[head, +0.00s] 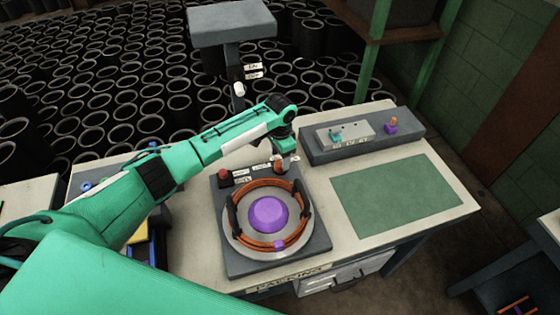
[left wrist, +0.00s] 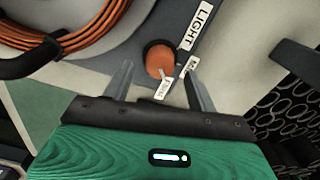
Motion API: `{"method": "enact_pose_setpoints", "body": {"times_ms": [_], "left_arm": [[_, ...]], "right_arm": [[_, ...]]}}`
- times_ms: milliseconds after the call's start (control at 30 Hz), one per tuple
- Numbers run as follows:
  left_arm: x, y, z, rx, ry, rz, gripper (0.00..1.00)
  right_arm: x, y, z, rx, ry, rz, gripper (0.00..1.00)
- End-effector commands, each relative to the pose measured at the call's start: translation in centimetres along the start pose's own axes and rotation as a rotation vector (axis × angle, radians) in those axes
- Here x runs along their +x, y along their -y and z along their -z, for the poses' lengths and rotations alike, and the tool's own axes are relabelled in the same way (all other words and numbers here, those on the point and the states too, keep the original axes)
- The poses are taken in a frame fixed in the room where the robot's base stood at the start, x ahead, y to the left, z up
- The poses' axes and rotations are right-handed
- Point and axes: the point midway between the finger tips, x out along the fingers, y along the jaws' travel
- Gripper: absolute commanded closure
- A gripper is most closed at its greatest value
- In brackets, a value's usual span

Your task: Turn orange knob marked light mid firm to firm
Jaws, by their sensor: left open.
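The orange knob (left wrist: 158,60) is a round dial on a dark grey panel, with a small pale pointer mark on its lower side in the left wrist view. White labels lie around it: LIGHT (left wrist: 197,25) is readable, and a smaller label (left wrist: 162,88) lies below, partly hard to read. In the head view the knob (head: 279,166) shows at the station's back right corner, partly covered by my gripper. My left gripper (left wrist: 158,68) is open, with its fingertips on either side of the knob; I cannot tell whether they touch it. My right gripper is not in view.
The grey station (head: 225,255) holds a round plate with a coiled orange cable and a purple dome (head: 268,214). A red button (head: 224,174) is at its back left. A grey box (head: 345,134) stands behind a clear green mat (head: 395,195). A grey-topped post (head: 232,25) rises behind.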

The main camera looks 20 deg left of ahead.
Motion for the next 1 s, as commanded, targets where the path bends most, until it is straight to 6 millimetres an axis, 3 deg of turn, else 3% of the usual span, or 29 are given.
{"method": "enact_pose_setpoints", "body": {"times_ms": [300, 500, 1000], "left_arm": [[-7.1, 0.1, 0.1, 0.000, -0.004, 0.003, 0.42], [-10.1, 0.1, 0.0, 0.000, -0.002, 0.001, 0.42], [-11.1, 0.1, 0.0, -0.001, 0.000, 0.000, 0.42]], "right_arm": [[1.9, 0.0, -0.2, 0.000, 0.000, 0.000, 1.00], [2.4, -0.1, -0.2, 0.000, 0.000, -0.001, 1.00], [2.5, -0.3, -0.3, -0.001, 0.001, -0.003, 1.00]]}}
